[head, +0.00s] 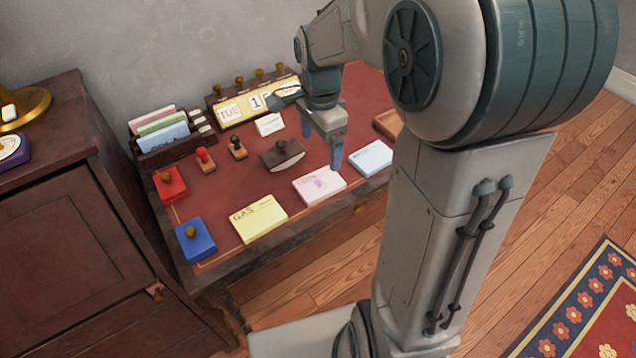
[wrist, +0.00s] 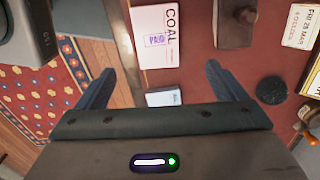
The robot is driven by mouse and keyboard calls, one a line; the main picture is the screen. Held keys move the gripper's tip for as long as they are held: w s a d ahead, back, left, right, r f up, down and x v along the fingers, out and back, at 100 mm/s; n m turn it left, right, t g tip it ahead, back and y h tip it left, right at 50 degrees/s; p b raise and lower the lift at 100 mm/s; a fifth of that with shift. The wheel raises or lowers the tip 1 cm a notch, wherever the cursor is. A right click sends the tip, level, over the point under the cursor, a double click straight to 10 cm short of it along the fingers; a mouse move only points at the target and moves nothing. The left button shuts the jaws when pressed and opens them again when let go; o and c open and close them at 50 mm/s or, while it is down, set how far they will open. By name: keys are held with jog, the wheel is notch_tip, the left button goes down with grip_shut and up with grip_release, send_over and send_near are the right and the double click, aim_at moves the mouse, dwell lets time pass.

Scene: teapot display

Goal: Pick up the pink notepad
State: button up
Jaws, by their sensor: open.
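The pink notepad (head: 319,185) lies flat near the front edge of the red-topped desk, between a yellow notepad (head: 259,218) and a pale blue notepad (head: 371,158). It has dark writing and a purple stamp mark. My gripper (head: 337,162) is open and empty above the desk, just behind the pink notepad and apart from it. In the wrist view the pink notepad (wrist: 155,25) reads COAL and PAID and lies ahead of my open fingertips (wrist: 160,72). The pale blue notepad (wrist: 163,98) shows between the fingers.
A brown blotter (head: 284,155), two small stamps (head: 206,159), a calendar (head: 255,104) and a card rack (head: 165,137) stand behind. Red (head: 170,184) and blue (head: 195,240) blocks are at the left. A dark cabinet (head: 50,215) stands left of the desk.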

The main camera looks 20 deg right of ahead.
send_over(319, 183)
jog(key=f, duration=0.5)
jog(key=shift+w+d+f, duration=0.15)
jog(key=shift+w+d, duration=0.05)
jog(key=shift+w, duration=0.1)
jog(key=shift+s+a+f+b, duration=0.15)
jog(key=shift+f+b, duration=0.2)
jog(key=shift+f, duration=1)
jog(key=shift+s+f+b, duration=0.1)
jog(key=shift+f+b, duration=0.2)
jog(key=shift+f, duration=1.05)
jog(key=c, duration=1.1)
